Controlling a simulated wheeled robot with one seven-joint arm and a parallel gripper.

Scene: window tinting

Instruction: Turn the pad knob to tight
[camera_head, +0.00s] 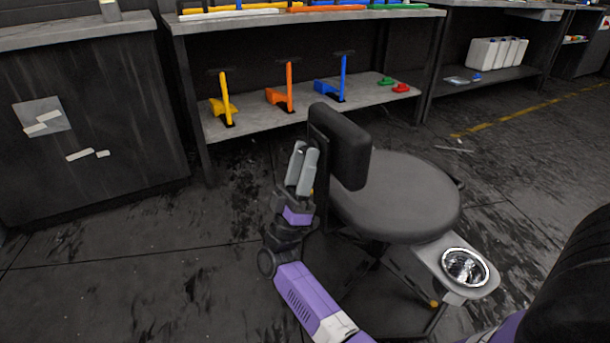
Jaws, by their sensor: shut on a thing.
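A dark rolling stool has a round seat (398,197) and an upright black back pad (340,147). My gripper (305,152) is at the left side of the back pad, by its dark upright bracket (320,168). Its two grey fingers are close together and shut on the pad knob, which they mostly hide. A small yellow bit (312,192) shows just right of the fingers; I cannot tell if it is part of the knob. The knob's setting cannot be read from here.
A grey tray (427,262) with a shiny metal bowl (464,266) sticks out at the stool's front right. Behind stands a bench with a lower shelf (255,124) holding yellow, orange and blue tools. A dark cabinet (90,130) stands left. The floor at left is open.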

